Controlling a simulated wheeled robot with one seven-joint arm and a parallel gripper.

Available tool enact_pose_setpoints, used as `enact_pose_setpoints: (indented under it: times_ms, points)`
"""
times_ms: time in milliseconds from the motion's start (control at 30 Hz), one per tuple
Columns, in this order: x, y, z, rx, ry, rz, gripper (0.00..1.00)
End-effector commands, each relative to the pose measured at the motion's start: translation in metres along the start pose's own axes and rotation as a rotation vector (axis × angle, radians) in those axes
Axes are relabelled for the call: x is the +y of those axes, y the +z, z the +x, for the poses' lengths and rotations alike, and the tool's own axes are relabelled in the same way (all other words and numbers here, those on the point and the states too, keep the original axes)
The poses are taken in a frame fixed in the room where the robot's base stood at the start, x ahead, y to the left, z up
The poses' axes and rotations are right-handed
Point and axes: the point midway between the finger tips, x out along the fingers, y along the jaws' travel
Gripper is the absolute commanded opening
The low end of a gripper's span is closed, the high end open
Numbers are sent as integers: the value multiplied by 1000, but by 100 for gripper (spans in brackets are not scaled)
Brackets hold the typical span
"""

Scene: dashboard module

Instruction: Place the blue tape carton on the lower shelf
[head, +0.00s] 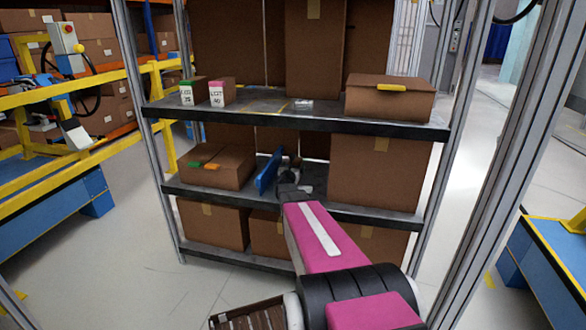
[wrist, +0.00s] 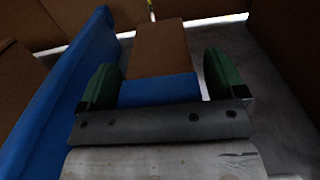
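The blue tape carton (wrist: 160,50) shows in the wrist view as a narrow brown box with a blue band (wrist: 158,90) across its near end. My gripper (wrist: 163,75) has one green finger on each side of it. The left finger is against or very near the carton, and a thin gap shows at the right finger, so the fingers look open around it. In the head view my gripper (head: 289,170) is over the lower shelf (head: 360,214), and my arm hides most of the carton. I cannot tell whether it rests fully on the shelf.
A blue upright panel (head: 268,170) stands just left of my gripper. A carton with green and orange tape (head: 218,166) is further left, and a large brown box (head: 380,172) is to the right. The upper shelf (head: 300,121) is overhead, with a yellow-marked carton (head: 390,98).

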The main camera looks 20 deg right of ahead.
Motion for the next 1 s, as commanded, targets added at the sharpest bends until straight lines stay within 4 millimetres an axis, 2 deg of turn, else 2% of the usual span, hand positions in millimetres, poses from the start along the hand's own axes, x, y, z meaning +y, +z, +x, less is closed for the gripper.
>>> enact_pose_setpoints:
  times_ms: [33,167,400,900,1000]
  points:
    - [0,-11,0,20,5,8,89]
    - [0,-11,0,20,5,9,89]
    - [0,4,0,18,5,9,89]
    - [-1,9,-99,10,4,4,89]
    - [-1,9,-112,9,3,3,89]
